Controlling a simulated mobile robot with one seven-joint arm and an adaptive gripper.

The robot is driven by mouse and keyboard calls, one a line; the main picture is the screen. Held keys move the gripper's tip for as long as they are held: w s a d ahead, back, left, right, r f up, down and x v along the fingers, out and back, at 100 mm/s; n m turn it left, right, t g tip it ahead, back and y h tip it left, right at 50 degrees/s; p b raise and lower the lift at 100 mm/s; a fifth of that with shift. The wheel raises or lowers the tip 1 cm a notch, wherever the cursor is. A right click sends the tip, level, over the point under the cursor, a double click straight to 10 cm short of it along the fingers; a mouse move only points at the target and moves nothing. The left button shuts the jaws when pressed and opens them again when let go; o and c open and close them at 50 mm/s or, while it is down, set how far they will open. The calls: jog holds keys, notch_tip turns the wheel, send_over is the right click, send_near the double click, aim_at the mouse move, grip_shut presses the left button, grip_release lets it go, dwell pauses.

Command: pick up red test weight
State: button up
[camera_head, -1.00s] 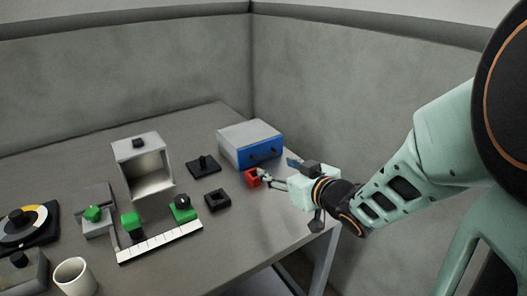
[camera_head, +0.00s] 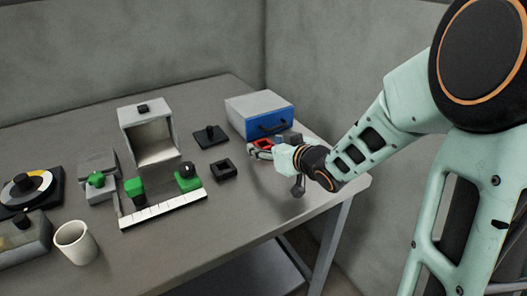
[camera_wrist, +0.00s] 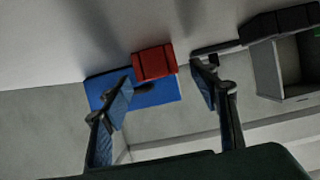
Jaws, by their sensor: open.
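The red test weight (camera_head: 265,142) stands on the table in front of the blue-fronted box, partly hidden by my gripper in the head view. It shows as a dark-lined red block in the wrist view (camera_wrist: 155,63). My gripper (camera_head: 260,150) is low over the table at the weight. In the wrist view, its two fingers (camera_wrist: 162,92) are spread apart and empty, with the weight in the gap between them, nearer the top of the picture. I cannot tell whether either finger touches it.
The grey box with a blue front (camera_head: 260,112) stands close behind the weight. A black square frame (camera_head: 223,170) and a black knobbed plate (camera_head: 210,136) lie to the left. An open grey housing (camera_head: 148,135), a white scale strip (camera_head: 163,209) and a cup (camera_head: 76,243) are farther left.

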jog(key=shift+w+a+f, duration=0.2)
jog(key=shift+w+a, duration=0.05)
jog(key=shift+w, duration=0.1)
jog(key=shift+r, duration=0.1)
grip_shut()
jog(key=shift+r, duration=0.1)
